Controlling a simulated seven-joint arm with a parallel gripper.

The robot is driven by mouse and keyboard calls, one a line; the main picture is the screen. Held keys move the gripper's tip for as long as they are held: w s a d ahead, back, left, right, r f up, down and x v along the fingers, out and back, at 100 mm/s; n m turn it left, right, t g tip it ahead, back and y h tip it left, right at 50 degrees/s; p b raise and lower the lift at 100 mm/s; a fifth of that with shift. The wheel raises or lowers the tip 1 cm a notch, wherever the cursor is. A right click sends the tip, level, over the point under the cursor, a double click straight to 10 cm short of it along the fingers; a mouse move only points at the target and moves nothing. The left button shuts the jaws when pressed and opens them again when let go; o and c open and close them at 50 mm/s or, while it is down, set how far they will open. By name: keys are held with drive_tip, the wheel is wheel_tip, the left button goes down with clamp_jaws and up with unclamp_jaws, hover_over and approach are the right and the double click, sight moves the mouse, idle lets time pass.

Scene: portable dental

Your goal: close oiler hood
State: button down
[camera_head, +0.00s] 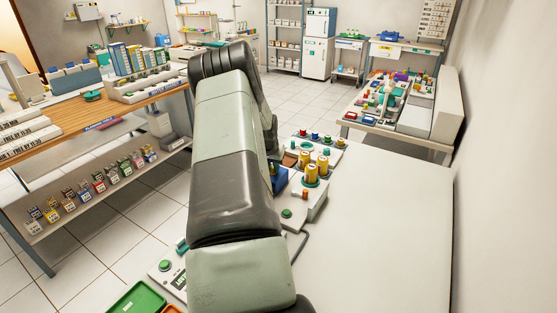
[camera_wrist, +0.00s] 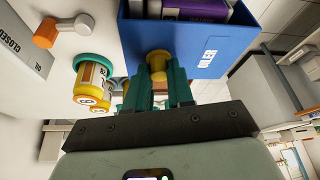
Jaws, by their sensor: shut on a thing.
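The blue oiler hood (camera_wrist: 225,40), with a white label that appears to read "OILER", fills the upper middle of the wrist view. A yellow round knob (camera_wrist: 158,63) is at its near edge. My gripper (camera_wrist: 158,76) has its two teal fingers on either side of this knob and is shut on it. Purple and white items show inside the blue walls. In the head view, a blue part (camera_head: 279,180) shows beside my arm, which hides most of it and my gripper. How far the hood is open cannot be told.
Yellow canisters with green collars (camera_wrist: 92,75) stand close beside the hood. An orange lever (camera_wrist: 47,34) sits on the white unit near a "CLOSED" label (camera_wrist: 10,50). The white tabletop (camera_head: 390,220) is clear at right. A laden bench (camera_head: 160,92) stands at left.

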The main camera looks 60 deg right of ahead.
drive_tip(key=shift+a, duration=2.25)
drive_tip(key=c, duration=1)
unclamp_jaws()
drive_tip(key=shift+d+r, duration=0.1)
drive_tip(key=v, duration=1)
drive_tip(key=shift+a+r, duration=0.25)
